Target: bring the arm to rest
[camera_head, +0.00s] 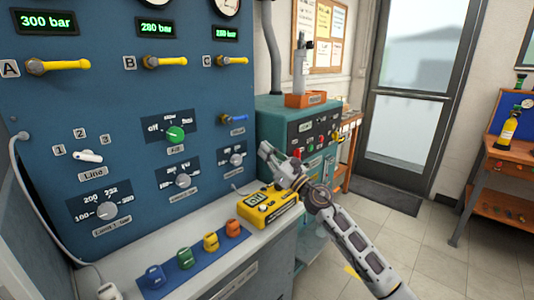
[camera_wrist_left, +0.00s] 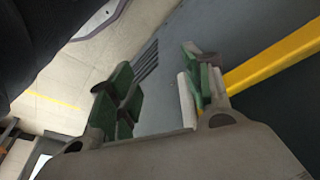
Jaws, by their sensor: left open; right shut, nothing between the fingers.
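My right arm (camera_head: 360,240) comes in from the lower right of the head view. Its gripper (camera_head: 267,152) is shut and empty, in front of the right edge of the blue panel, above and behind the yellow handheld device (camera_head: 262,207). My left gripper (camera_wrist_left: 160,82) shows in the left wrist view, with its green-padded fingers spread apart and nothing seen between them. The left arm is not in the head view.
The blue panel (camera_head: 105,95) carries yellow levers, knobs and pressure displays. Several coloured blocks sit on a blue mat (camera_head: 215,256) on the ledge. A teal cabinet (camera_head: 275,110) stands behind the right gripper. A yellow bar (camera_wrist_left: 275,55) passes by the left fingers. Open floor (camera_head: 480,255) lies right.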

